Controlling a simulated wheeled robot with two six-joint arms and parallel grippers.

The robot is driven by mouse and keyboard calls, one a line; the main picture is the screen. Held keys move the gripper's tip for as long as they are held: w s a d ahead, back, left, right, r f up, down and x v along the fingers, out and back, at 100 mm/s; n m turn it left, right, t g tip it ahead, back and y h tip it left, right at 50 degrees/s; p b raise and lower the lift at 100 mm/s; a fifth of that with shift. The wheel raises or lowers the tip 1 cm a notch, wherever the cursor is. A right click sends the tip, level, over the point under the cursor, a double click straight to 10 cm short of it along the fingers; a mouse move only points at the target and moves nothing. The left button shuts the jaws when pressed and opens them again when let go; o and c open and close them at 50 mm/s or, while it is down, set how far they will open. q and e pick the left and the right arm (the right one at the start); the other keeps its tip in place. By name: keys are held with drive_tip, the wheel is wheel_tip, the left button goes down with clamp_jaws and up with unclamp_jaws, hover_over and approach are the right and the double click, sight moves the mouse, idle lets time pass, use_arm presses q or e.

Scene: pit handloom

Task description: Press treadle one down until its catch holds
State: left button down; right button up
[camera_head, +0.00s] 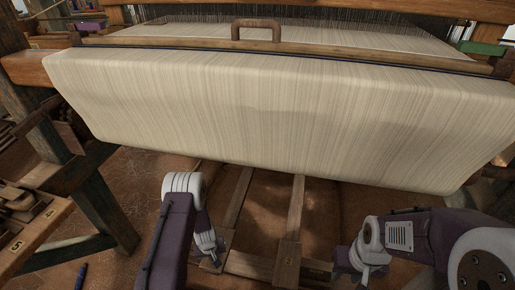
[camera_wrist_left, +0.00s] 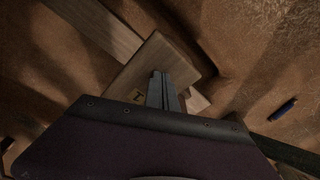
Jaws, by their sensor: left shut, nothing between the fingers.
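Treadle one is a wooden bar (camera_head: 238,197) with a broad foot pad, running under the cloth in the head view. In the left wrist view its pad (camera_wrist_left: 140,72) bears a small numbered plate that seems to read 1. My left gripper (camera_wrist_left: 159,76) is shut and empty, its fingertips over the pad; touching or just above, I cannot tell. In the head view my left arm hides part of this pad. A second treadle (camera_head: 294,208) lies to its right. My right gripper (camera_head: 347,268) is right of that treadle's pad; its fingers are unclear. The catch is not visible.
The loom's wide cloth-covered beam (camera_head: 280,105) spans above the treadles and hides their far ends. A wooden handle (camera_head: 256,25) stands behind it. A numbered wooden rack (camera_head: 30,235) is at the left.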

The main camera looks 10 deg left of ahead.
use_arm(q)
wheel_tip(320, 180, down, 13)
drive_tip(key=b, duration=0.9)
drive_tip(key=shift+s+r, duration=0.15)
wheel_tip(320, 180, up, 16)
drive_tip(key=p, duration=1.4)
drive_tip(key=shift+p, duration=0.35)
drive_tip(key=shift+f, duration=0.2)
